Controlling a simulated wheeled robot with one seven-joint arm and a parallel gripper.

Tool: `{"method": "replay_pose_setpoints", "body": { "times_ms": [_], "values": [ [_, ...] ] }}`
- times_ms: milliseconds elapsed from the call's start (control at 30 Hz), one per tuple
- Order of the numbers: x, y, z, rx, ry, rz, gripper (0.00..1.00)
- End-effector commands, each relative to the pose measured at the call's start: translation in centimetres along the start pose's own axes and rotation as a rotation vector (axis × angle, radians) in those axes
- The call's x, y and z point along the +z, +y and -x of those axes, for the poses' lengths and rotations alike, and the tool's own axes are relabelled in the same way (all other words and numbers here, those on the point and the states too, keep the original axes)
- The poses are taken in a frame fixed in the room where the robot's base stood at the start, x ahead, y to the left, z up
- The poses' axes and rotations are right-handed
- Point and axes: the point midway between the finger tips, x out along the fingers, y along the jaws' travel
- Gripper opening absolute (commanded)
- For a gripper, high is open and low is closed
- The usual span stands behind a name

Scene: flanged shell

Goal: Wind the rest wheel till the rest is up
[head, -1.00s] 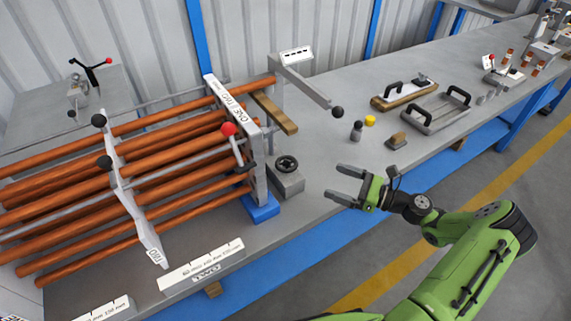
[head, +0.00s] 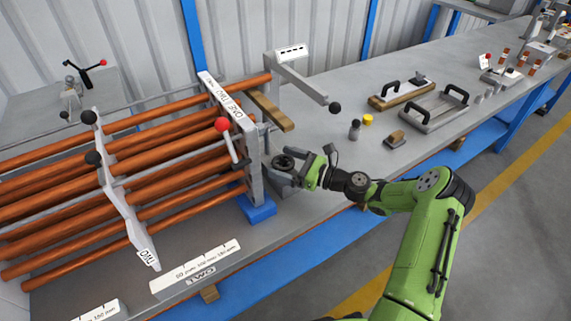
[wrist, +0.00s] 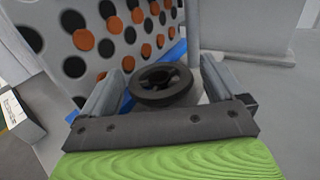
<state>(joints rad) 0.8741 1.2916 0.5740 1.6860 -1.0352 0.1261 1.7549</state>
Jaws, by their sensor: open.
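The rest wheel is a small dark handwheel (head: 283,162) on a grey block beside the tube bundle's end plate. In the wrist view the wheel (wrist: 161,84) lies between the two fingers, its rim and hub plain to see. My gripper (head: 288,168) is open, with one finger on each side of the wheel; whether either finger touches the rim I cannot tell. It also shows in the wrist view (wrist: 158,92). The orange tubes (head: 130,167) run through the perforated end plate (wrist: 105,40). The wheel's block is mostly hidden behind my gripper.
A red-knobbed lever (head: 222,125) stands close left of the wheel. A black-knobbed arm (head: 310,88) reaches out behind it. A blue foot (head: 257,208) sits under the end plate. Small parts, including a yellow cap (head: 368,119), lie to the right on the bench.

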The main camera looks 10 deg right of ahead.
Motion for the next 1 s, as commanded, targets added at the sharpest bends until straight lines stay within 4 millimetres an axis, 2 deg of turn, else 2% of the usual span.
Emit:
{"method": "replay_pose_setpoints", "body": {
  "times_ms": [67, 400, 433, 733, 1000],
  "values": [
    [0.02, -0.01, 0.03, 0.000, 0.000, 0.000, 0.94],
    [0.01, -0.01, 0.06, 0.000, 0.000, 0.001, 0.42],
    [0.01, -0.01, 0.06, 0.000, 0.000, 0.001, 0.39],
    [0.18, 0.08, 0.09, -0.044, 0.001, -0.002, 0.39],
    [0.32, 0.30, 0.08, -0.215, 0.003, -0.008, 0.39]
  ]
}}
